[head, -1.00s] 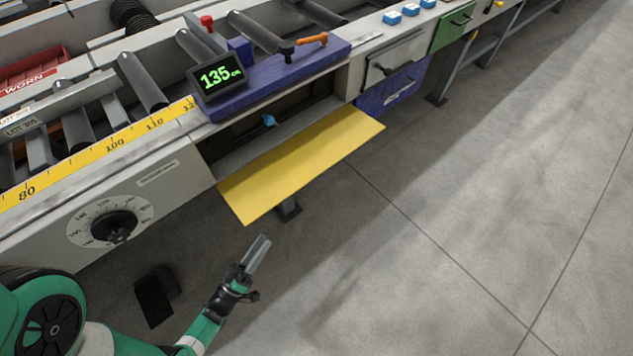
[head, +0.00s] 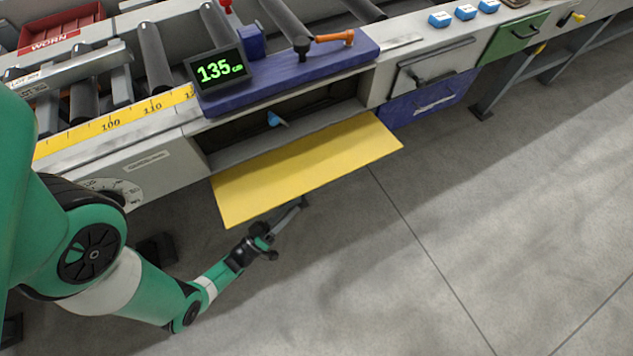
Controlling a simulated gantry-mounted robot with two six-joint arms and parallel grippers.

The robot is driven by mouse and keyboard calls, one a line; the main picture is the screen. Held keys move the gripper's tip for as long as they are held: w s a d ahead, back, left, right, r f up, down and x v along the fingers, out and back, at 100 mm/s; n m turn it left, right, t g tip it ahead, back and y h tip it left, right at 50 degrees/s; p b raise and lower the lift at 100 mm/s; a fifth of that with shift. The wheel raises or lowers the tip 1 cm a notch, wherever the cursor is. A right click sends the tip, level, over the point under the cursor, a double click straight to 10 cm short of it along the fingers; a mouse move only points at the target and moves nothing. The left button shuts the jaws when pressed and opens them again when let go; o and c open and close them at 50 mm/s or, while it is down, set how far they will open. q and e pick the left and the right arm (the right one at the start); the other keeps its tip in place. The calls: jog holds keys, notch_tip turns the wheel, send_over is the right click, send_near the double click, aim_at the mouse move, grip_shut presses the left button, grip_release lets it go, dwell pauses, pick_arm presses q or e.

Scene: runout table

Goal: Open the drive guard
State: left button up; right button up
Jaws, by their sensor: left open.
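The drive guard appears to be the yellow panel (head: 305,168) on the table's front. It is swung down and outward, leaving a dark recess (head: 240,130) open behind it. A small blue part (head: 277,119) shows inside the recess. My left gripper (head: 298,204) is just in front of and below the panel's lower edge, with its fingers pointing up and to the right. Its jaws are open and nothing shows between them. I cannot tell whether a fingertip touches the panel. My right gripper is not in view.
Above the recess are a display reading 135 (head: 220,69) and an orange-handled lever (head: 334,38) on a blue plate. A dial (head: 115,190) is partly hidden by my left arm. A blue drawer front (head: 428,100) is right of the recess. The floor (head: 480,220) in front is clear.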

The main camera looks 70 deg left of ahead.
aim_at(316, 184)
pick_arm(q)
jog(key=x, duration=1)
jog(key=shift+w+a+r, duration=0.1)
jog(key=shift+w+r, duration=0.05)
jog(key=shift+w, duration=0.2)
grip_shut()
dwell(0.8)
